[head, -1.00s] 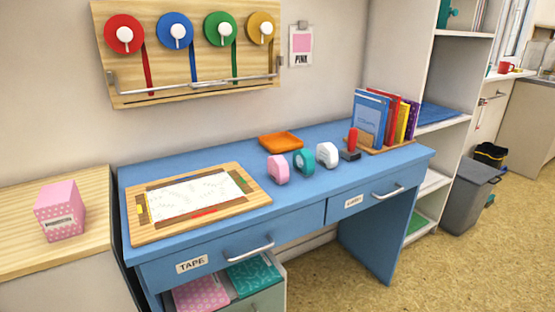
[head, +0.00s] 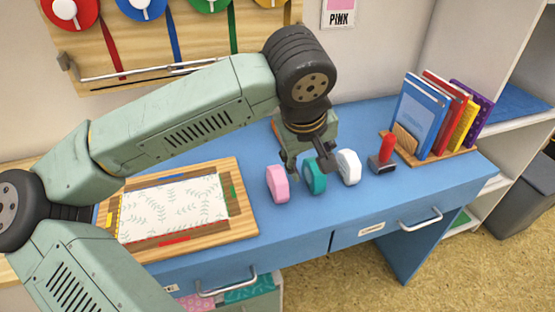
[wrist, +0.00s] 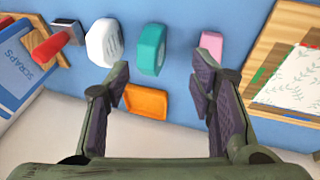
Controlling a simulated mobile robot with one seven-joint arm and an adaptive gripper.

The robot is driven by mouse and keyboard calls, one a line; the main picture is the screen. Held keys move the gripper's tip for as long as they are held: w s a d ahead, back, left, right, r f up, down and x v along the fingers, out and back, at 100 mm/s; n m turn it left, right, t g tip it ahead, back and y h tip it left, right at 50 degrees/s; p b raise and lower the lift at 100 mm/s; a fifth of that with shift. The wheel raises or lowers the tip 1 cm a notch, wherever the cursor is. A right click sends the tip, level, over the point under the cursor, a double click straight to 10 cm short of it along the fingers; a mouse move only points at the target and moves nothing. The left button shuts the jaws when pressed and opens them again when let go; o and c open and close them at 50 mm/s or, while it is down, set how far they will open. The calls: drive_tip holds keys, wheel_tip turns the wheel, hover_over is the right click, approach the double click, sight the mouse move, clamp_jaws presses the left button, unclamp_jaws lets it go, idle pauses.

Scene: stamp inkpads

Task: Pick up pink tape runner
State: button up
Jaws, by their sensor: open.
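The pink tape runner (head: 278,185) stands upright on the blue desk, leftmost of a row with a teal one (head: 315,176) and a white one (head: 349,167). My gripper (head: 307,168) points down over the row, open and empty, by the pink and teal runners. In the wrist view my gripper (wrist: 162,72) has its fingers spread. The teal runner (wrist: 151,50) shows between and beyond the fingertips. The pink runner (wrist: 212,43) shows beyond the right finger, which hides its lower part. I cannot tell whether any finger touches a runner.
An orange tray (wrist: 145,102) lies behind the row, largely hidden by my arm in the head view. A wooden board with patterned paper (head: 175,210) is left of the row. A red-handled stamp (head: 385,150) and books (head: 425,115) stand right. The desk front is clear.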

sight(273, 171)
drive_tip(key=a+y, duration=0.1)
drive_tip(key=a, duration=0.1)
drive_tip(key=w+a+f+y, duration=0.1)
drive_tip(key=w+a+y, duration=0.1)
drive_tip(key=a, duration=0.1)
drive_tip(key=shift+w+a+f, duration=0.1)
drive_tip(key=shift+a+f, duration=0.05)
drive_tip(key=shift+a, duration=0.2)
drive_tip(key=x, duration=0.3)
drive_tip(key=p+x, duration=0.1)
drive_tip(key=shift+a+f, duration=0.3)
drive_tip(key=shift+f, duration=0.05)
drive_tip(key=shift+d+p+x, duration=0.2)
drive_tip(key=shift+p+x, duration=0.4)
drive_tip(key=shift+x, duration=0.9)
drive_tip(key=shift+d+p+x, duration=0.2)
drive_tip(key=shift+p+x, duration=0.35)
drive_tip(key=shift+x, duration=0.95)
drive_tip(key=shift+c, duration=0.5)
clamp_jaws()
